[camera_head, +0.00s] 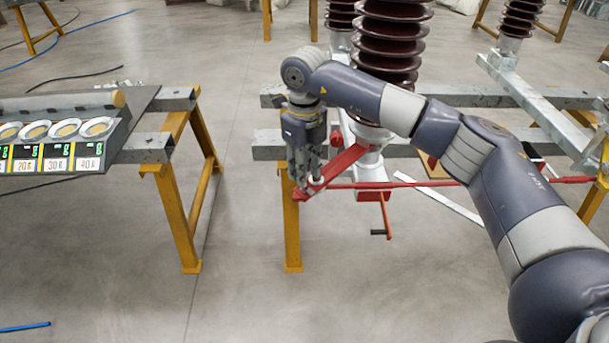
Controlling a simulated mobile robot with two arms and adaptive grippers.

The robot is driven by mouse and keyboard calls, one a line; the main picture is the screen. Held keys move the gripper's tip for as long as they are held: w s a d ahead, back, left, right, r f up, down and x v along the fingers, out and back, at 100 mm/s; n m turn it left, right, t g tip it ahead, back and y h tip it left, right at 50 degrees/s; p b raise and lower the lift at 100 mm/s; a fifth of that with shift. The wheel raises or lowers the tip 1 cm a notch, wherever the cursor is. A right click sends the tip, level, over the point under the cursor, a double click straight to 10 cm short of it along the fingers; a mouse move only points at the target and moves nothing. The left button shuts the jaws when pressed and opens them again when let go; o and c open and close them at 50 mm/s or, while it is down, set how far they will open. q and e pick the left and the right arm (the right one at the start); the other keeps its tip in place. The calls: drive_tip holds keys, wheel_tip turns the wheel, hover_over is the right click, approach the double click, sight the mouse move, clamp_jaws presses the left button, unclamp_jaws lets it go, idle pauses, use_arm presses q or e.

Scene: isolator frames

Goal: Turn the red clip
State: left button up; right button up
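A red metal arm (346,160) slants down and left from the base of a brown ribbed insulator (386,50). I take its red end part, low by the frame, to be the red clip (301,195), but I cannot be sure. My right gripper (304,184) points down at this end, its fingers right above or touching it. The fingers partly hide the red end, and I cannot tell whether they are closed on it. A long thin red rod (450,184) runs to the right from there. My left gripper is not in view.
A grey steel frame on yellow legs (291,235) carries the insulator. A red crank handle (386,217) hangs below. At left, a second stand holds a rack of labelled round cups (58,163). The floor between the stands is clear.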

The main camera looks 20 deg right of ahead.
wheel_tip(320, 180, up, 9)
drive_tip(key=shift+r, duration=0.15)
idle(0.4)
